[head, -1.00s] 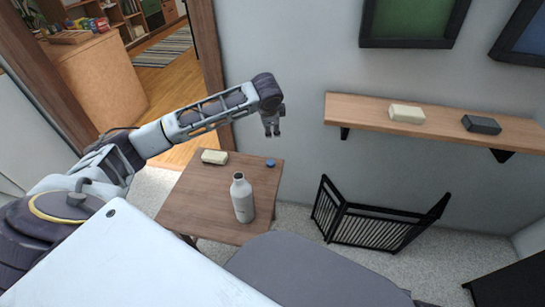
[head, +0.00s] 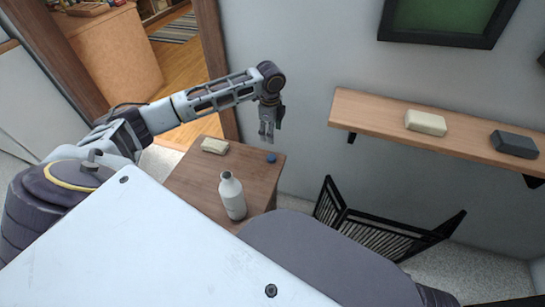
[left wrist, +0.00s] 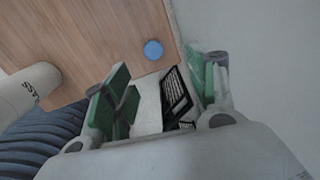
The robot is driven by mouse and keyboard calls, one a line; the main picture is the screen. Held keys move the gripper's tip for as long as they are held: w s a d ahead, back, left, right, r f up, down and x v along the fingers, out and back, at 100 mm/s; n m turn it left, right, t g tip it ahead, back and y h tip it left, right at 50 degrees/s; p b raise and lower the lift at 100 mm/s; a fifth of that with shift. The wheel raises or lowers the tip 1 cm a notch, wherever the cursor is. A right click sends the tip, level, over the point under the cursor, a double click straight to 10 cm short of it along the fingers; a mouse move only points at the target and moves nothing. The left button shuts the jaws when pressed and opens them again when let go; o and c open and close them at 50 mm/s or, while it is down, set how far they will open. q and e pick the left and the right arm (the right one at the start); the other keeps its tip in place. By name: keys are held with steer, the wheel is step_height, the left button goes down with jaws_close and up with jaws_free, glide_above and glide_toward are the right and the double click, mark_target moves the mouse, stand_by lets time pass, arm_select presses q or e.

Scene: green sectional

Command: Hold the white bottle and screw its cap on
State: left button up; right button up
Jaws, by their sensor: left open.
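The white bottle (head: 232,198) stands upright and uncapped on a small wooden table (head: 190,188). Part of it also shows at the left edge of the left wrist view (left wrist: 28,88). The blue cap (head: 271,157) lies on the table near its far right corner, apart from the bottle; it also shows in the left wrist view (left wrist: 153,50). My left gripper (head: 267,136) is open and empty, pointing down above the table's far edge close to the cap. In the left wrist view its green-padded fingers (left wrist: 163,92) are spread apart. My right gripper is not in view.
A cream block (head: 215,146) lies on the table's far side. A wall shelf (head: 385,121) at the right carries a cream block (head: 426,123) and a dark block (head: 514,144). A black folding rack (head: 375,232) stands on the floor. A grey rounded surface (head: 320,255) adjoins the table's front right.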

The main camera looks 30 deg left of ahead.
arm_select(q)
steer(key=shift+s+d+m+g, duration=0.15)
steer(key=shift+s+m, duration=0.15)
steer(key=shift+m, duration=0.65)
steer(key=shift+s+d+m+g, duration=0.15)
steer(key=shift+s+m, duration=0.1)
steer(key=shift+m, duration=0.7)
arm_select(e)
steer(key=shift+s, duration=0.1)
arm_select(q)
steer(key=shift+a+f, duration=0.1)
steer(key=b, duration=0.3)
glide_above(271, 157)
step_height(271, 157, down, 7)
steer(key=shift+s+f, duration=0.15)
steer(key=shift+f, duration=0.55)
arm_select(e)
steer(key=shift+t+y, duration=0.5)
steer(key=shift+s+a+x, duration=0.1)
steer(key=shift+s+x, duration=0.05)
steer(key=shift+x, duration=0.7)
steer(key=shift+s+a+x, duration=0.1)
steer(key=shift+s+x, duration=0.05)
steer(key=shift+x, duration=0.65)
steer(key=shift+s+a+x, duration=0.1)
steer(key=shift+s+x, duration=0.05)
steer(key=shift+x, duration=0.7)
